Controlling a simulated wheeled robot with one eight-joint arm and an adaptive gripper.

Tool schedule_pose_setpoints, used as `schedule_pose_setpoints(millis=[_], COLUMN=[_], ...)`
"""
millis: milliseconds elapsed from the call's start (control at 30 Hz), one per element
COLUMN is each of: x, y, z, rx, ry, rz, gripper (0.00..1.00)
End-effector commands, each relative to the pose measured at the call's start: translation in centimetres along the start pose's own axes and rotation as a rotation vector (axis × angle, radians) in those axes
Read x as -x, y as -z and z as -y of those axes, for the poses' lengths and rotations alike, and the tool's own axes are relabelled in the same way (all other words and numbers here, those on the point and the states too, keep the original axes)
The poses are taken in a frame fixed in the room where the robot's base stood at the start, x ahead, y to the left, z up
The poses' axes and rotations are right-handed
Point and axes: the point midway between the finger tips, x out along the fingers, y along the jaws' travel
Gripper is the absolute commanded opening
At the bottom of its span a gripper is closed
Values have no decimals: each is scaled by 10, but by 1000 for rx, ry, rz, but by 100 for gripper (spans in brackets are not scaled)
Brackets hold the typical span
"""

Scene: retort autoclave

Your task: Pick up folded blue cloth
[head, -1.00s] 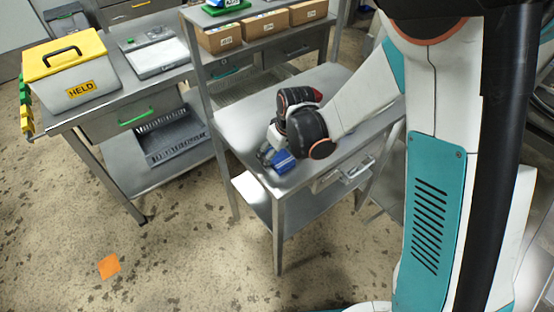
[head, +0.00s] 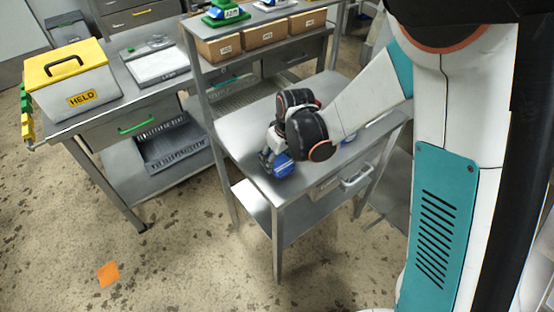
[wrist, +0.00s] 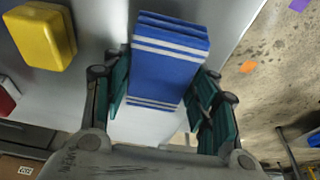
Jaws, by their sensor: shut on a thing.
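The folded blue cloth (wrist: 168,60) has white stripes and stacked folds. In the wrist view it sits between the two teal-padded fingers of my gripper (wrist: 163,98), which is shut on it. In the head view the cloth (head: 283,165) shows at the near left end of the steel table (head: 240,132), under my gripper (head: 272,160). My wrist hides part of it there. I cannot tell whether it is clear of the tabletop.
In the wrist view a yellow box (wrist: 42,36) and a red item (wrist: 6,98) are left of the cloth. Cardboard boxes (head: 268,37) stand on the shelf above the table. An orange square (head: 108,274) lies on the floor.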

Motion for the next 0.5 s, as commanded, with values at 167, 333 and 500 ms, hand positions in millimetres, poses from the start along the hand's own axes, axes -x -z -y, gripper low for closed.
schedule_pose_setpoints(millis=[167,333,500], x=[42,90,130], y=[11,24,36], z=[0,0,0], rx=[0,0,0], ry=[0,0,0], rz=[0,0,0], gripper=[30,30,30])
